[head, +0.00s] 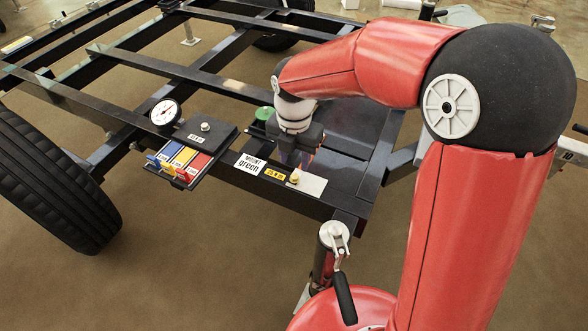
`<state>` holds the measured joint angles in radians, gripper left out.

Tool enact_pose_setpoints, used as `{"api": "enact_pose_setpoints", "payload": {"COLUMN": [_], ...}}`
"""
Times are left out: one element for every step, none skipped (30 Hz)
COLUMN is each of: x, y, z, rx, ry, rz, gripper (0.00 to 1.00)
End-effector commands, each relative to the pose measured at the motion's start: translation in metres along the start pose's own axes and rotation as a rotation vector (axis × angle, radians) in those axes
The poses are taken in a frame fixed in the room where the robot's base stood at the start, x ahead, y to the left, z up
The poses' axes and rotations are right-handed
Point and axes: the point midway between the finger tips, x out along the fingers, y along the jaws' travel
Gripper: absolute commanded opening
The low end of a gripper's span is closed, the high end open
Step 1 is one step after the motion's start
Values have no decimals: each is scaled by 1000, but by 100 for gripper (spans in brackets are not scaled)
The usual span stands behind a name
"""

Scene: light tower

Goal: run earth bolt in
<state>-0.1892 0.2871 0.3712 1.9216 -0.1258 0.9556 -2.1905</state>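A small brass-coloured bolt (294,178) stands at the left part of a pale bare metal plate (311,184) on the trailer's front rail. A yellow label (276,174) is just left of it; I take this bolt to be the earth bolt. How deep it sits cannot be told. My gripper (294,160) points down just behind and above the bolt, over the dark frame. Its fingers are small and partly lost against the dark frame, so its opening and any contact with the bolt are unclear.
A white "mount green" label (250,164) is on the rail. Left of it are a black box with a silver knob (205,127), blue, yellow and red blocks (180,158), and a round gauge (165,112). A green cap (264,113) is behind. A jack (335,240) stands front right.

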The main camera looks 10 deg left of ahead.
Motion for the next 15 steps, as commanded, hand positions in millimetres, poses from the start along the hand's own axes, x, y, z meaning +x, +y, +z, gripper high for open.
{"api": "enact_pose_setpoints", "payload": {"x": [12, 17, 23, 27, 31, 36, 39, 42, 44, 46, 47, 48, 49, 49, 49], "y": [0, 0, 0, 0, 0, 0, 0, 0, 0, 0, 0, 0, 0, 0, 0], "z": [-1, -1, -1, -1, 0, 0, 0, 0, 0, 0, 0, 0, 0, 0, 0], "rx": [-1, -1, 0, 0, 1, 1, 1, 2, 2, 2, 2, 3, 3, 3, 3], "ry": [2, 2, 3, 2, 2, 2, 1, 1, 1, 1, 1, 1, 0, 0, 0], "rz": [-2, -2, -3, -2, -2, -2, -1, 0, -1, -1, -1, -1, 0, 0, 0], "gripper": [39, 39, 39, 39, 39, 39, 39, 39, 39, 39, 39, 39, 39, 39, 39]}}
